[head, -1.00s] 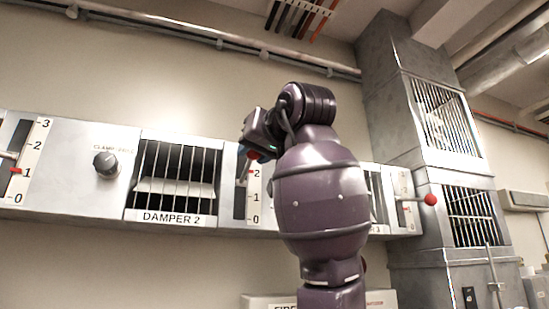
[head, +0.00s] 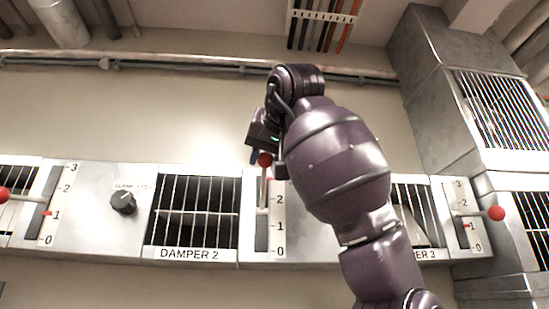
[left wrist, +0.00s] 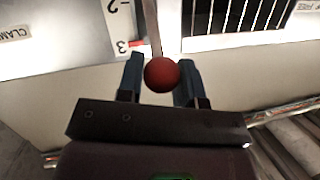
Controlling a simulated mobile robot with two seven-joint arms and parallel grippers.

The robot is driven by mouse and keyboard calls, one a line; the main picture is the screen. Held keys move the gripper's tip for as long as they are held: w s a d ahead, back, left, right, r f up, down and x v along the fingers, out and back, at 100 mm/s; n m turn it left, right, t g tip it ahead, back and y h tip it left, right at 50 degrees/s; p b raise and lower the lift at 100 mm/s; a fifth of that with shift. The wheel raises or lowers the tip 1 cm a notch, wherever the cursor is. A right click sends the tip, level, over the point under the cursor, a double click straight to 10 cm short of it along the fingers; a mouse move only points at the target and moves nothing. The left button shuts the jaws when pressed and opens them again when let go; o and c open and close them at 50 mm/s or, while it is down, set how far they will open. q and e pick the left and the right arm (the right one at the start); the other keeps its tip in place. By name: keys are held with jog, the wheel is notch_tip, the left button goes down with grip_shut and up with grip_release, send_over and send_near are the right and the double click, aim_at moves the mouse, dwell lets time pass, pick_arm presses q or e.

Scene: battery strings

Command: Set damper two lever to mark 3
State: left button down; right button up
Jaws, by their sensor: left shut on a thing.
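The damper two lever ends in a red ball knob (head: 265,159). Its scale plate (head: 278,225) stands right of the grille labelled DAMPER 2 (head: 190,254). Marks 0, 1 and 2 show in the head view; my left arm covers the plate's top. My left gripper (head: 262,150) is at the knob, above the slot. In the left wrist view the red knob (left wrist: 162,74) sits between the two fingers of my left gripper (left wrist: 160,82), which is shut on it. There the red pointer (left wrist: 137,43) is beside the 3 mark. My right gripper is out of view.
A black clamp knob (head: 124,203) is on the panel left of the grille. Another lever's red ball (head: 5,194) is at the far left. The damper 3 lever's red ball (head: 495,213) sticks out at the right, its pointer near 1.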

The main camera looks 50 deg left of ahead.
pick_arm(q)
jog(key=shift+a, duration=0.1)
dwell(0.3)
jog(key=c, duration=0.8)
grip_release()
jog(key=shift+a, duration=0.1)
jog(key=b+v, duration=0.1)
jog(key=v, duration=1)
jog(key=shift+r+b, duration=0.1)
jog(key=shift+b, duration=0.25)
jog(key=shift+w, duration=0.1)
